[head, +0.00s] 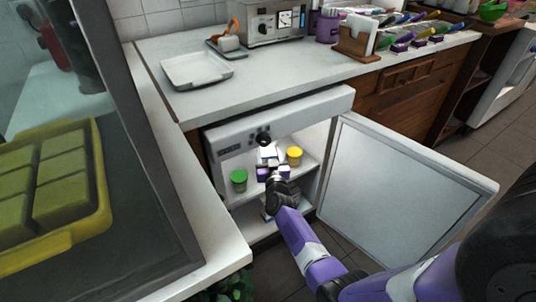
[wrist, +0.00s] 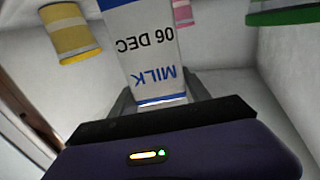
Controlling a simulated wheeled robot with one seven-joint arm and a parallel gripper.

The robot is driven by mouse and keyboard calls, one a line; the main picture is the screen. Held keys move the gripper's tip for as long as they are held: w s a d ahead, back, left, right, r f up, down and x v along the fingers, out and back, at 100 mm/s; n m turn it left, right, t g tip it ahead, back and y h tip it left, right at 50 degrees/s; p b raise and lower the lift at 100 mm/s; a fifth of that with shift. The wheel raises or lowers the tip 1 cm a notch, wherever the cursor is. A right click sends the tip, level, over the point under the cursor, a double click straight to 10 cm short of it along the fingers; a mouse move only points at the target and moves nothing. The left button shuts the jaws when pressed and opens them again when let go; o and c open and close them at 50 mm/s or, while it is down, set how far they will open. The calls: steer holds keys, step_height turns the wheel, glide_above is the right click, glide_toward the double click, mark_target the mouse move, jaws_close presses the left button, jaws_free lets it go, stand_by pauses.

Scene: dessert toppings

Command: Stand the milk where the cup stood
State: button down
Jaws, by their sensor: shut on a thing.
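The milk (head: 267,154) is a white carton with blue bands inside the open fridge in the head view. In the wrist view the milk (wrist: 145,45) appears upside down, with "MILK" and "06 DEC" on its face. My gripper (head: 272,173) is shut on it, with the dark fingers (wrist: 158,98) on either side of the carton. My arm reaches into the fridge from the front. Whether the carton touches the shelf cannot be told. I cannot tell which thing, if any, is the cup.
A green-topped container (head: 239,178) stands left of the milk and a yellow one (head: 294,154) right of it. A pink item (wrist: 183,12) shows partly in the wrist view. The open fridge door (head: 395,190) stands to the right. A white tray (head: 196,70) lies on the counter above.

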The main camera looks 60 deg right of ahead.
steer(key=shift+f, duration=0.15)
steer(key=c, duration=0.5)
jaws_free()
